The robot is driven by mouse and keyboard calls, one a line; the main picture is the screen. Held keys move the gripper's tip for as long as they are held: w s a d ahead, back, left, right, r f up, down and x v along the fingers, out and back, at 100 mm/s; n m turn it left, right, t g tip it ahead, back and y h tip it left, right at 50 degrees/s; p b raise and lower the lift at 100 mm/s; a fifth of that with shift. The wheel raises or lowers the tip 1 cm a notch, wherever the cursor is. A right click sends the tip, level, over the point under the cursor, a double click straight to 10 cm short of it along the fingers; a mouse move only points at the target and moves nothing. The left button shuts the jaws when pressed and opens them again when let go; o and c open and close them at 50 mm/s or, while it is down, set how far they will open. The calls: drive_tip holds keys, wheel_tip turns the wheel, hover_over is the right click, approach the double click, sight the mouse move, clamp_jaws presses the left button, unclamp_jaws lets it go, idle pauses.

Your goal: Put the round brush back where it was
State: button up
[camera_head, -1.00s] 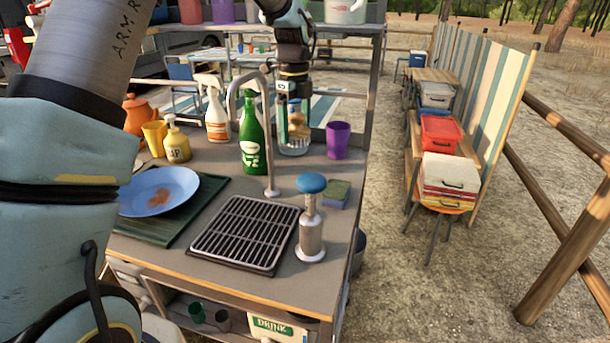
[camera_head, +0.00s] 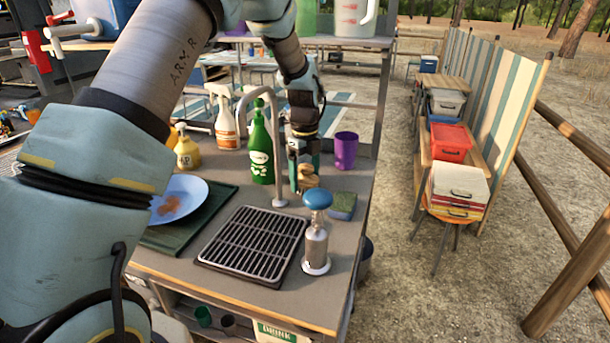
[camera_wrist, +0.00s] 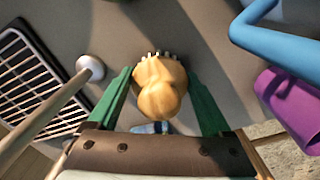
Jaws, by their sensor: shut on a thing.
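The round brush (camera_head: 306,177) has a pale wooden knob and light bristles underneath. My gripper (camera_head: 303,186) is shut on it, low over the counter (camera_head: 225,195), right of the tap and left of the purple cup. In the wrist view the brush's knob (camera_wrist: 160,98) sits between the two green fingers of my gripper (camera_wrist: 158,104), with bristle tips showing beyond it. The brush looks upright. I cannot tell whether its bristles touch the counter.
Close by stand the tap (camera_head: 279,165), green bottle (camera_head: 261,150), purple cup (camera_head: 346,150), sponge (camera_head: 342,206) and blue-topped dispenser (camera_head: 317,235). The black drain grid (camera_head: 252,243) lies in front. A blue curved thing (camera_wrist: 285,45) shows in the wrist view.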

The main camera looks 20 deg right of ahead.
sight(304, 164)
drive_tip(key=shift+f, duration=0.1)
drive_tip(key=o, duration=1)
wheel_tip(304, 164, up, 12)
drive_tip(key=shift+r+b, duration=0.15)
drive_tip(key=shift+b, duration=0.9)
drive_tip(key=shift+w, duration=0.1)
